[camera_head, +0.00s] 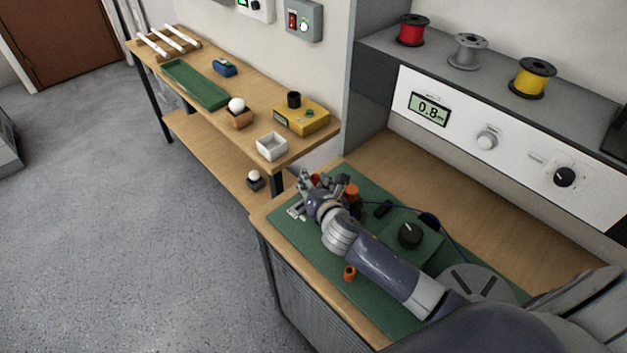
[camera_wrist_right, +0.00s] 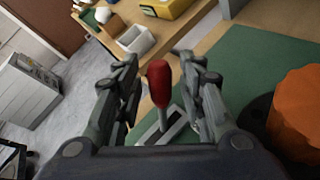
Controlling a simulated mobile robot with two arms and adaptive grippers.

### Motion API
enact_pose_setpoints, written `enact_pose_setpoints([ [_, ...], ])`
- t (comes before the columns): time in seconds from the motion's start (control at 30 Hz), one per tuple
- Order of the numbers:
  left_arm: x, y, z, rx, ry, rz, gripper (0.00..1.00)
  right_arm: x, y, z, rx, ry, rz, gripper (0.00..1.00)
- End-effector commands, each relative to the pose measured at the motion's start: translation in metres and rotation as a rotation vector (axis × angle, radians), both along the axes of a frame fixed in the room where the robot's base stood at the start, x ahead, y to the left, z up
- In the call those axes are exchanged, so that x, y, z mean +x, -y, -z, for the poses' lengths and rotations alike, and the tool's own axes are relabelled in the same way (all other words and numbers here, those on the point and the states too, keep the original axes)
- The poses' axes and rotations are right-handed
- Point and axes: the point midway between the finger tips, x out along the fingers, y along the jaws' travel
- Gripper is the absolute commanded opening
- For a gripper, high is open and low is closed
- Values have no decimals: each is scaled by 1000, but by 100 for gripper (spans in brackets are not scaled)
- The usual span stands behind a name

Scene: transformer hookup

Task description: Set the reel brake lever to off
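The reel brake lever has a red knob (camera_wrist_right: 160,82) on a metal stem. It rises from a slotted metal plate (camera_wrist_right: 158,127) on the green mat. In the head view the plate (camera_head: 296,212) shows at the mat's left end, and a bit of the red knob (camera_head: 315,177) shows behind the gripper. My right gripper (camera_head: 304,180) is open, and in the right wrist view its fingers (camera_wrist_right: 162,72) stand on either side of the red knob with gaps. I see no off marking. My left gripper is not in view.
An orange cylinder (camera_wrist_right: 299,112) stands right of the lever; it also shows in the head view (camera_head: 352,192). A black knob (camera_head: 410,234) sits on a green box on the mat. A white tray (camera_head: 272,147) stands on the neighbouring bench. Bare wood (camera_head: 455,195) lies behind the mat.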

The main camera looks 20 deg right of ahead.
Motion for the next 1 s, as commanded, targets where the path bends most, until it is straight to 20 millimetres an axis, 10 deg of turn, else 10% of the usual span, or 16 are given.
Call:
enact_pose_setpoints([
  [0.33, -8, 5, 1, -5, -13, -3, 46, 3, 0, 2, 1, -1, 0, 37],
  [0.5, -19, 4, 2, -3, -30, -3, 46, 3, 1, 2, 1, -1, 0, 1],
  [1.0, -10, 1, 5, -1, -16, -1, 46, 1, -5, 0, -78, 28, -1, 0],
])
